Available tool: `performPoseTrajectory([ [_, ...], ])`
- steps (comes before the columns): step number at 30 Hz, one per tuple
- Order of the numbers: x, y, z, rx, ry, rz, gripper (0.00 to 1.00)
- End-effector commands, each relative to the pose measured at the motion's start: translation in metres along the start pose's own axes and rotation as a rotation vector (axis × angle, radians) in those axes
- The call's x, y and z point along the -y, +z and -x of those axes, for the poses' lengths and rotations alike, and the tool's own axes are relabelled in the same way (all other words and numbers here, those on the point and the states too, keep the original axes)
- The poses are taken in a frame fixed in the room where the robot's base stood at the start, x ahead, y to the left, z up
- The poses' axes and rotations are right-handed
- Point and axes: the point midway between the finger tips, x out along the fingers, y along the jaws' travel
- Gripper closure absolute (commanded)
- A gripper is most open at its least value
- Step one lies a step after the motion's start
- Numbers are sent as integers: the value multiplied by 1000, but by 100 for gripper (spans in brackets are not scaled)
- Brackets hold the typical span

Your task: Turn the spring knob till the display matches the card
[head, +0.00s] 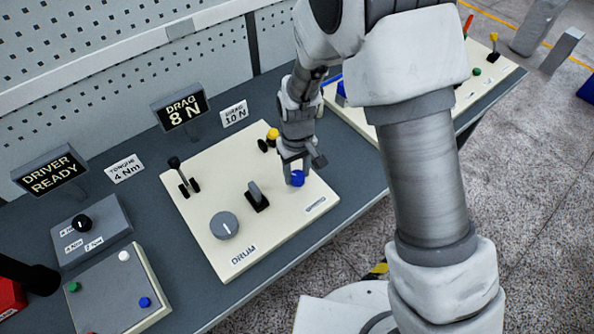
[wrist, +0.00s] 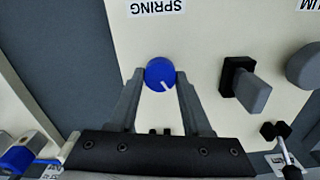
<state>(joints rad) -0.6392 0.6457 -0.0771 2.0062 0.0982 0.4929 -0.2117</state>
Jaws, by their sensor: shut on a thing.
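The spring knob is a round blue knob (head: 297,178) at the right side of the cream panel. My gripper (head: 294,167) reaches down from above and is shut on the knob. In the wrist view the blue knob (wrist: 160,73) sits between my two fingertips (wrist: 160,80), with a white pointer line toward its lower right. The SPRING label (wrist: 157,6) is beside it. The dark display (head: 182,108) reads DRAG 8 N. The white card (head: 234,113) to its right reads what looks like DRAG 10 N.
The same cream panel (head: 185,228) carries a grey DRUM dial (head: 224,225), a grey switch (head: 257,196), a black lever (head: 182,174) and a yellow-topped lever (head: 272,134). To the left stand a DRIVER READY display (head: 50,172) and a TORQUE 4 Nm card (head: 125,168).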

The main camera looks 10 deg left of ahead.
Motion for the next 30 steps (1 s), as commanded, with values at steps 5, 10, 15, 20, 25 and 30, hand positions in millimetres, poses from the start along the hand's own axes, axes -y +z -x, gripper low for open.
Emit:
performPoseTrajectory([
  [5,0,0,0,0,0,-56,100],
  [10,0,0,0,0,0,-164,100],
  [15,0,0,0,1,0,-314,100],
  [20,0,0,0,1,0,-467,100],
  [25,-1,0,0,1,0,-627,100],
  [30,-1,0,1,1,0,-770,100],
])
